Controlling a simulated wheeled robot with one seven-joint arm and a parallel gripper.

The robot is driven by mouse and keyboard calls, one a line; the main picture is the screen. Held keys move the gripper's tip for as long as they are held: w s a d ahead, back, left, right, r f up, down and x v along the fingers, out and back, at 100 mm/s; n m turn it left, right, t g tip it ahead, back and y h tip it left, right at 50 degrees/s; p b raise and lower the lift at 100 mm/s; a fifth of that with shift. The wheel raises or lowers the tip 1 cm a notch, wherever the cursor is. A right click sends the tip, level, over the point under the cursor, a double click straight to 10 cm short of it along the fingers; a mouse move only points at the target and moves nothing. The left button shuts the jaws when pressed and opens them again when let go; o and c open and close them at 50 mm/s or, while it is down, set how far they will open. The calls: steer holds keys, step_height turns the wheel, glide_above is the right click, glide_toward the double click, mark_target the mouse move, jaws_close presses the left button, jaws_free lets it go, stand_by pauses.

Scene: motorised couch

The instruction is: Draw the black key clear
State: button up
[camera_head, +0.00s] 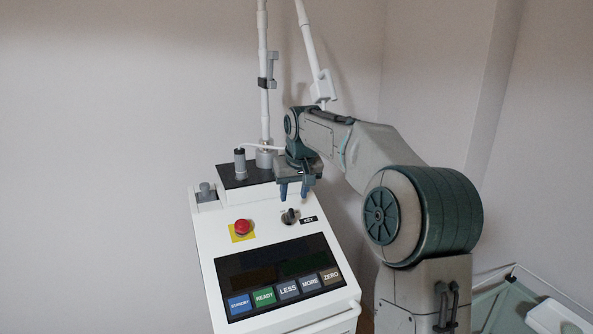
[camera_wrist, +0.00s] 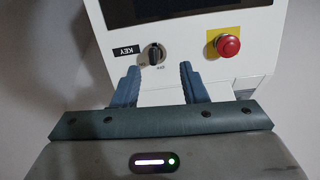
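The black key (camera_head: 290,216) sits in its round switch on the sloped white top of the console, left of the label reading KEY. In the wrist view the key (camera_wrist: 154,54) stands upright in the picture, beyond the fingertips and roughly between them. My gripper (camera_head: 294,196) is above and behind the key in the head view, pointing down. In the wrist view my gripper (camera_wrist: 158,72) has its two blue fingers apart, with nothing between them. The fingers appear clear of the key, though the exact gap is hard to tell.
A red emergency button (camera_head: 243,227) on a yellow square is left of the key. The console (camera_head: 205,245) has a dark display and a row of labelled buttons below. A grey cylinder (camera_head: 240,161) and white pole (camera_head: 263,100) stand behind. A glass-topped frame (camera_head: 500,305) is at lower right.

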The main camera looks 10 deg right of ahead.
mark_target(291, 208)
steer(key=shift+y, duration=0.3)
steer(key=w+f+p, duration=0.1)
steer(key=w+f, duration=0.2)
steer(key=w+f+p, duration=0.1)
steer(key=w+f, duration=0.2)
steer(key=f, duration=0.1)
steer(key=w+f+p, duration=0.1)
steer(key=w+f, duration=0.1)
steer(key=f, duration=0.2)
steer(key=shift+w+d+f, duration=0.2)
steer(key=shift+w+d, duration=0.05)
steer(key=shift+w, duration=0.15)
jaws_close()
